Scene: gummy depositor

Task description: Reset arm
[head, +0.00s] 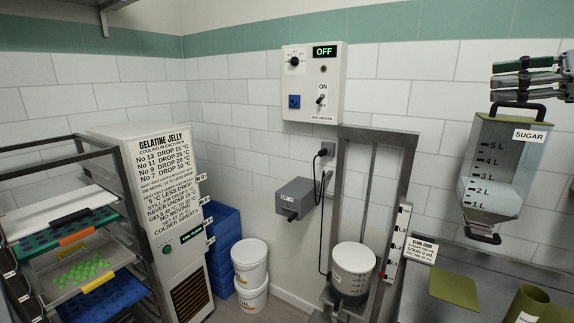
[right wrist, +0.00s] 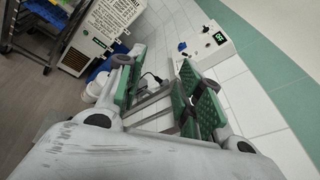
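My right gripper (head: 497,75) comes in from the right edge of the head view, with its fingers pointing left. In the picture it lies just above the black top handle of a clear container labelled SUGAR (head: 490,165). In the right wrist view the two green-padded fingers of the gripper (right wrist: 160,62) stand apart with nothing between them. They point toward the depositor frame and the wall. The container does not show in the right wrist view. My left gripper is in neither view.
A grey frame (head: 342,190) holds a white pot (head: 354,262). A control box (head: 313,82) reading OFF is on the tiled wall. At left are a white cooling cabinet (head: 148,150), a tray rack (head: 88,148) and white buckets (head: 249,260). A metal counter is at lower right.

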